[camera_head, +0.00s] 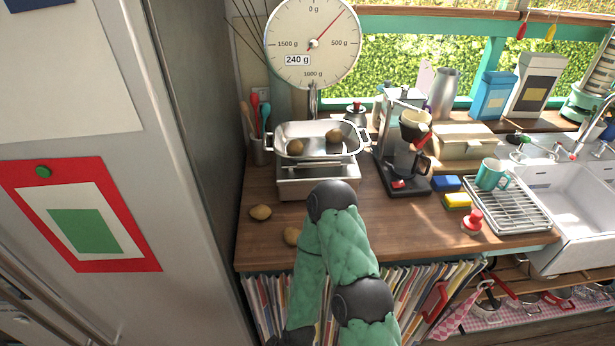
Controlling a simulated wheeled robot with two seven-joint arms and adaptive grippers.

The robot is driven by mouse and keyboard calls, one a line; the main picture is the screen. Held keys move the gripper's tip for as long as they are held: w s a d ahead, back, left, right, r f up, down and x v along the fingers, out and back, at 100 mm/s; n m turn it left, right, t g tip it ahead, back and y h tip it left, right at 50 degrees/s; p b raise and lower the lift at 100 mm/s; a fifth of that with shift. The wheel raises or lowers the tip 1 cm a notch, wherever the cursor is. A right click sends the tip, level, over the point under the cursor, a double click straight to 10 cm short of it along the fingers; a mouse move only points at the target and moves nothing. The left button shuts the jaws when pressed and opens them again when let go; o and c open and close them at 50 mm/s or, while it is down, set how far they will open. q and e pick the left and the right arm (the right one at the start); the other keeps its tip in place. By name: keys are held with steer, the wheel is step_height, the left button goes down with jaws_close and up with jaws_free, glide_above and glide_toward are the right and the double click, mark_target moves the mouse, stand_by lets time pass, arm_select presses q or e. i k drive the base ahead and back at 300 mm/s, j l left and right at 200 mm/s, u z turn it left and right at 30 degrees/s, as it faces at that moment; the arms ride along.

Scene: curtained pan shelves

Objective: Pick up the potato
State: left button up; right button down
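One potato (260,212) lies on the wooden counter near its left end, by the fridge. Two more potatoes sit in the metal pan of the scale, one at the left (295,147) and one at the right (334,136). My arm with black joints rises from the bottom of the head view and bends in front of the counter. I see no gripper fingers of either arm, and none touches a potato.
The fridge (190,120) walls off the left. A coffee maker (405,150), sponges (457,200) and a wire rack (510,208) stand right.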

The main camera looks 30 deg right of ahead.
mark_target(290, 233)
steer(key=k+l+z, duration=0.1)
steer(key=z, duration=0.8)
